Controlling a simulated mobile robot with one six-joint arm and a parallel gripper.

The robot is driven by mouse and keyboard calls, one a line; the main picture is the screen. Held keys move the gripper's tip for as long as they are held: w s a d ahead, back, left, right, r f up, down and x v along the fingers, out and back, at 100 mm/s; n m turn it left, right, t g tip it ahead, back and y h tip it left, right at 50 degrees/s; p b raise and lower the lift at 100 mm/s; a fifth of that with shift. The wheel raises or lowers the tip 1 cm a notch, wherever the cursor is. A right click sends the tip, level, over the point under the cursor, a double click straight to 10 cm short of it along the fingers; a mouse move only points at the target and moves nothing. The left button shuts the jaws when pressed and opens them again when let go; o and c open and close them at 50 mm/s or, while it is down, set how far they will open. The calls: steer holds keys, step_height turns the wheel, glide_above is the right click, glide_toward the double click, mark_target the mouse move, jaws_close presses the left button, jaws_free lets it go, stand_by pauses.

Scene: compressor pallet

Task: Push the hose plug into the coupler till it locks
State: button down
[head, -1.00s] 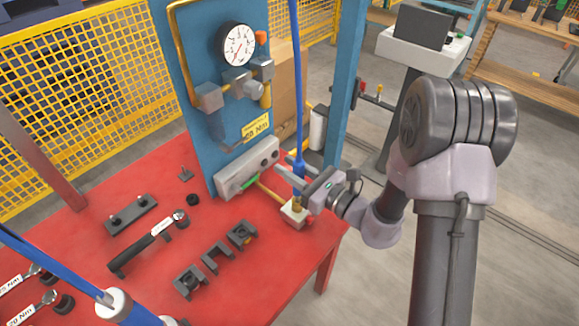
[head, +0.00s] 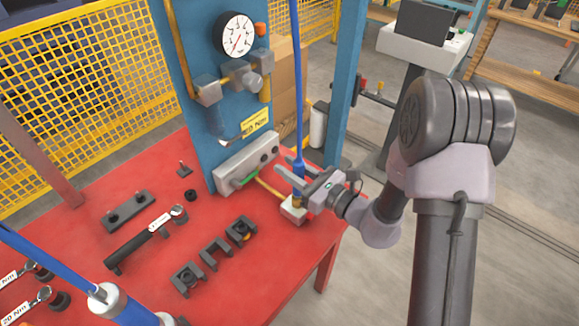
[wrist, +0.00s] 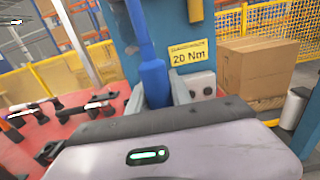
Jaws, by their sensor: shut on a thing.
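My gripper (head: 309,184) is shut on the blue hose plug (head: 298,168), whose hose hangs straight down from above. In the wrist view the thick blue plug body (wrist: 154,80) stands upright between the two grey fingers. The coupler (head: 293,212) is a small pale block with a red part at its side, near the right edge of the red table. The plug is upright right above the coupler, and the fingers sit just over the block. The plug's lower end is mostly hidden by the fingers, so I cannot tell how deep it sits.
A blue panel (head: 205,130) with a gauge (head: 234,35) and grey manifold (head: 245,163) stands just behind the gripper. Dark clamp blocks (head: 214,251) and a torque wrench (head: 147,240) lie on the red table (head: 255,285). A blue post (head: 343,90) rises behind the gripper.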

steer(key=shift+f+b, duration=0.3)
steer(key=shift+f, duration=0.1)
steer(key=c, duration=1.1)
jaws_free()
steer(key=p+v, duration=0.3)
steer(key=v, duration=1.5)
steer(key=s+a+r+n+g+h, duration=0.2)
steer(key=s+a+r+n+g, duration=0.65)
steer(key=s+n+g, duration=0.35)
steer(key=d+r+n+t+h, duration=0.2)
steer(key=n+h, duration=0.1)
steer(key=s+d+r+n+t+h, duration=0.1)
steer(key=d+r+n+t+h, duration=0.1)
steer(key=n+h, duration=0.1)
steer(key=s+d+r+n+t+h, duration=0.1)
steer(key=d+r+n+t+h, duration=0.1)
steer(key=r+n+h, duration=0.1)
steer(key=shift+d+r+t+h, duration=0.1)
steer(key=shift+d+t+h, duration=0.25)
steer(key=shift+h, duration=0.35)
